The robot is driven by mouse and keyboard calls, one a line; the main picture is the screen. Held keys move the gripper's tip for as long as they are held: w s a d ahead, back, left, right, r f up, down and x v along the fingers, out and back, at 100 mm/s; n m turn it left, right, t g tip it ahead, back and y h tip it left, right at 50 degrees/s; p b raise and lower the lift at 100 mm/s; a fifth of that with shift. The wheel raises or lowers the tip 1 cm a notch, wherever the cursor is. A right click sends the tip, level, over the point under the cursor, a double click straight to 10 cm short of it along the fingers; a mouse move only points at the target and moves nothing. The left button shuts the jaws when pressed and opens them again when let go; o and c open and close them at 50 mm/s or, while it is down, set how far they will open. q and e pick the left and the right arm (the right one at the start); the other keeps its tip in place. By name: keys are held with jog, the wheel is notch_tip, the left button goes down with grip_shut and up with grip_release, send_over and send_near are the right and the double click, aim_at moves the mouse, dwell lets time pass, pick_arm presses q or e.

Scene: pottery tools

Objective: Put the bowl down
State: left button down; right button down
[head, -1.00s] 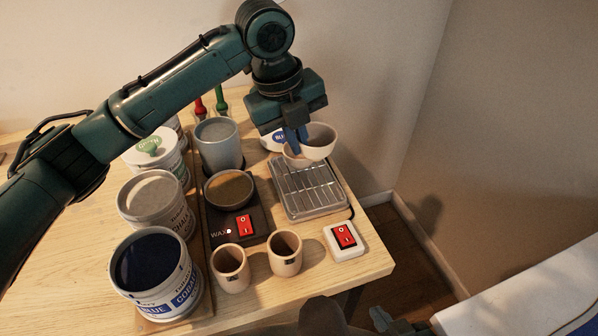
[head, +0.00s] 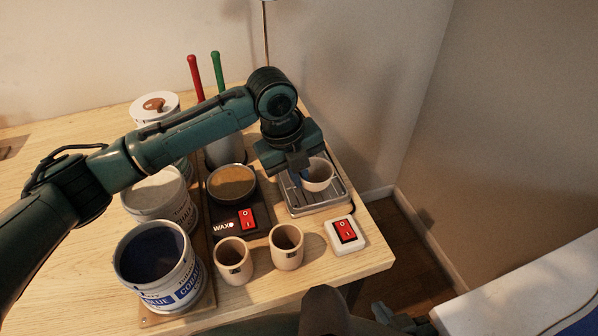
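The small white bowl (head: 319,175) is upright over the slatted metal tray (head: 331,205) at the right of the table. It sits very low there; whether its base touches the slats cannot be made out. My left gripper (head: 305,173) is at the bowl's left rim, its blue fingers pointing down and mostly hidden by the gripper body. It appears shut on the rim. My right gripper (head: 396,321) is partly visible at the bottom edge, away from the bowl, and its fingers are not clear.
A white box with a red switch (head: 346,233) stands in front of the tray. Two clay cups (head: 286,246) stand front left of it. The wax heater (head: 233,187), glaze buckets (head: 158,262) and red and green handles (head: 218,73) are left. The table's right edge is close.

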pick_arm(q)
jog(key=c, duration=1.6)
grip_release()
jog(key=shift+f, duration=0.1)
jog(key=v, duration=1.2)
